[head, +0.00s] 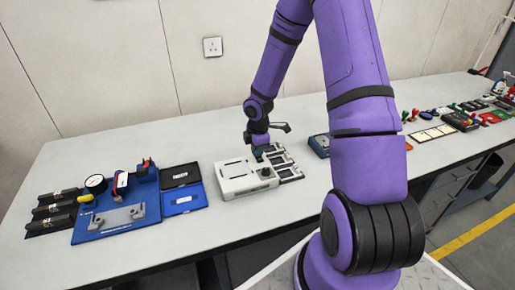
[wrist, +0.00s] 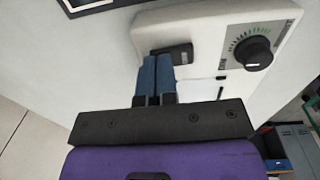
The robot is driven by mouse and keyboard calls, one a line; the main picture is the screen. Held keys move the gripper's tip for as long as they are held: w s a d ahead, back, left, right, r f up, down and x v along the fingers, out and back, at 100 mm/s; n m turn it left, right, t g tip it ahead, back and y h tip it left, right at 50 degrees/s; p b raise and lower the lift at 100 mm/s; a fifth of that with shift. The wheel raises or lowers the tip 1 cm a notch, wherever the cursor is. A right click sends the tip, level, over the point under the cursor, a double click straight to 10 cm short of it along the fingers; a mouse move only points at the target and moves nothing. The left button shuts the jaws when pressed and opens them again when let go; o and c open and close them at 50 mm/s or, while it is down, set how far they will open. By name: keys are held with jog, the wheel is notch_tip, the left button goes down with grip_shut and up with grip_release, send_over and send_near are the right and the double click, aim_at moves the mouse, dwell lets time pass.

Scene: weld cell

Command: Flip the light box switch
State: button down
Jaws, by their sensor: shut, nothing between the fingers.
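The light box (head: 240,183) is a white case on the bench in the head view. It fills much of the wrist view (wrist: 205,25), where a black rocker switch (wrist: 181,51) sits on its face. A black knob (wrist: 253,51) with a scale is to the right of the switch. My gripper (wrist: 158,60) is shut and empty, its blue fingers together. The fingertips overlap the left part of the switch in the wrist view; I cannot tell whether they touch it. In the head view my gripper (head: 258,153) is at the box's far edge, and the switch is hidden.
Small framed pieces (head: 283,163) lie right beside the box. A black and blue open case (head: 183,190) and a blue fixture board (head: 115,205) with a gauge stand to the left. A blue device (head: 320,145) is to the right. The bench front (head: 210,235) is clear.

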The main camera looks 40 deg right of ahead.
jog(key=shift+f, duration=0.15)
jog(key=shift+s, duration=0.15)
jog(key=shift+s+a+r, duration=0.25)
jog(key=shift+s, duration=0.35)
jog(key=shift+r, duration=0.1)
dwell(0.3)
